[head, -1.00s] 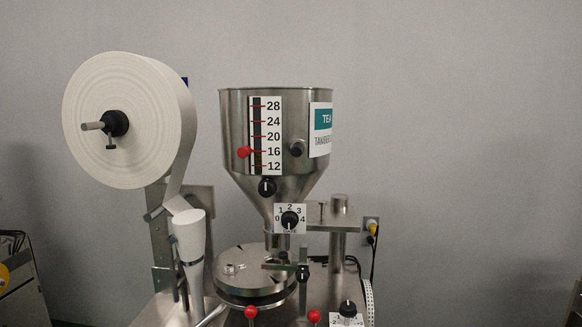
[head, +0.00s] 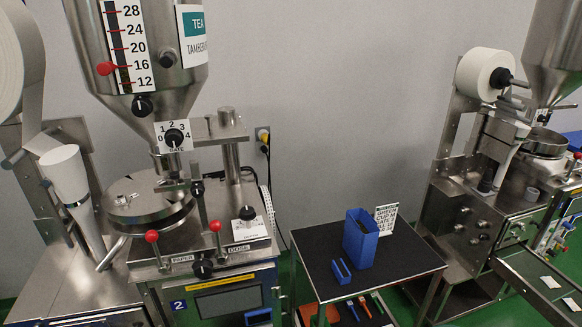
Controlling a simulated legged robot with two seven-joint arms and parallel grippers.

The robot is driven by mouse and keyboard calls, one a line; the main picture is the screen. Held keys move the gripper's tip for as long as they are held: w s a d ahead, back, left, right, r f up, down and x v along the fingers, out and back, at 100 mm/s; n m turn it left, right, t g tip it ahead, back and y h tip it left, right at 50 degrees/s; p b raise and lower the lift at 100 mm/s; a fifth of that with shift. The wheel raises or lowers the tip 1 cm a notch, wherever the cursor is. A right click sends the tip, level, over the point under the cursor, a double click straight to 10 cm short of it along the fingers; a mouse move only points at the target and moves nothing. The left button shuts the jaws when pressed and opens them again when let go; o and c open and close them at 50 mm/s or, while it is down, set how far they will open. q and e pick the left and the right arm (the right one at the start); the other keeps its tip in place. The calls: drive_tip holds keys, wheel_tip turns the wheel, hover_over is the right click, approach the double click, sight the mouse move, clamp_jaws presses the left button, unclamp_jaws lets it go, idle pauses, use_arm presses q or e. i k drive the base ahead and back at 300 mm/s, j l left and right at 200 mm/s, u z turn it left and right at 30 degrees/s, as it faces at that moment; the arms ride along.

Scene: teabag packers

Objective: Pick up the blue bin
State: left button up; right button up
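A tall blue bin (head: 359,241) stands upright on the black top of a small metal-framed table (head: 407,258), between two packing machines. Neither of my grippers shows in the head view.
A packing machine with a steel hopper (head: 143,60) stands close on the left. A second machine (head: 490,190) with a chute (head: 540,280) stands at the right. Small brushes or scrapers (head: 363,305) lie on the table's lower level.

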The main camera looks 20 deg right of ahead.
sight(360, 238)
drive_tip(key=l+z, duration=0.2)
drive_tip(key=l, duration=0.25)
drive_tip(key=l+z, duration=0.2)
drive_tip(key=l, duration=0.2)
drive_tip(key=i+l+z, duration=0.15)
drive_tip(key=l, duration=0.25)
drive_tip(key=i+l+z, duration=0.2)
drive_tip(key=l, duration=0.2)
drive_tip(key=l+z, duration=0.2)
drive_tip(key=l, duration=0.25)
drive_tip(key=i+l+z, duration=0.2)
drive_tip(key=l, duration=0.15)
